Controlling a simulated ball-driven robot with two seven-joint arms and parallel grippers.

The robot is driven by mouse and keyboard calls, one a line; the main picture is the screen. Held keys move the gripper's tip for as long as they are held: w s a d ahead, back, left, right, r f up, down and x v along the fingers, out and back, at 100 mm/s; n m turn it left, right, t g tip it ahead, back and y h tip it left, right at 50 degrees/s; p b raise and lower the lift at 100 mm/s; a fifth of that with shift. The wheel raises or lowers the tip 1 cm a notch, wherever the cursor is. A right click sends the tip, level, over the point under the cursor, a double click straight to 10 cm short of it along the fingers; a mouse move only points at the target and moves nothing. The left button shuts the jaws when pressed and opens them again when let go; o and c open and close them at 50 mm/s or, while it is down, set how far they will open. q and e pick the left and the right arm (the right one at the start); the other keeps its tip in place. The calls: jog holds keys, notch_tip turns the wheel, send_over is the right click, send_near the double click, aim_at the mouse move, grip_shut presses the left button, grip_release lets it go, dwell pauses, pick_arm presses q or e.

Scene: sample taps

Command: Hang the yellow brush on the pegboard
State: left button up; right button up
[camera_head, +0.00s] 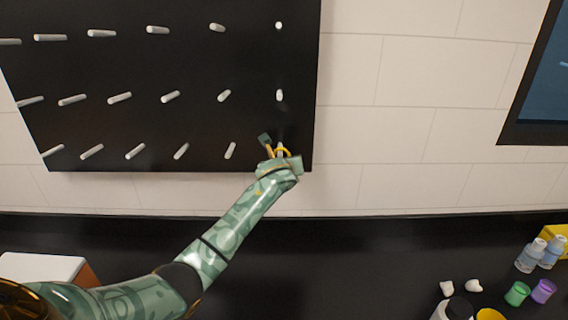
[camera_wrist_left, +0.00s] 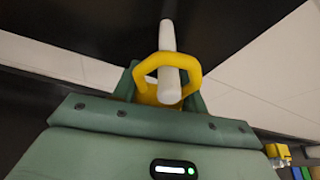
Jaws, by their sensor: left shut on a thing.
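The yellow brush (camera_head: 284,152) is held at the lower right corner of the black pegboard (camera_head: 200,65). My left gripper (camera_head: 275,153) is shut on it, just in front of the board. In the left wrist view, the brush's yellow ring (camera_wrist_left: 194,73) stands up beyond the gripper (camera_wrist_left: 160,95). A white peg (camera_wrist_left: 168,45) overlaps the ring, and its rounded end shows within the ring's opening. I cannot tell for sure whether the peg passes through the ring or lies in front of it. The rest of the brush is mostly hidden by the gripper. My right gripper is not in view.
Several bare white pegs (camera_head: 170,96) stick out of the board in rows. A dark counter (camera_head: 330,260) runs below. Bottles (camera_head: 530,255), a green cup (camera_head: 517,293) and a purple cup (camera_head: 543,291) stand at its right.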

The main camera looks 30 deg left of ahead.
pick_arm(q)
jog(key=o, duration=1.3)
jog(key=shift+c, duration=0.2)
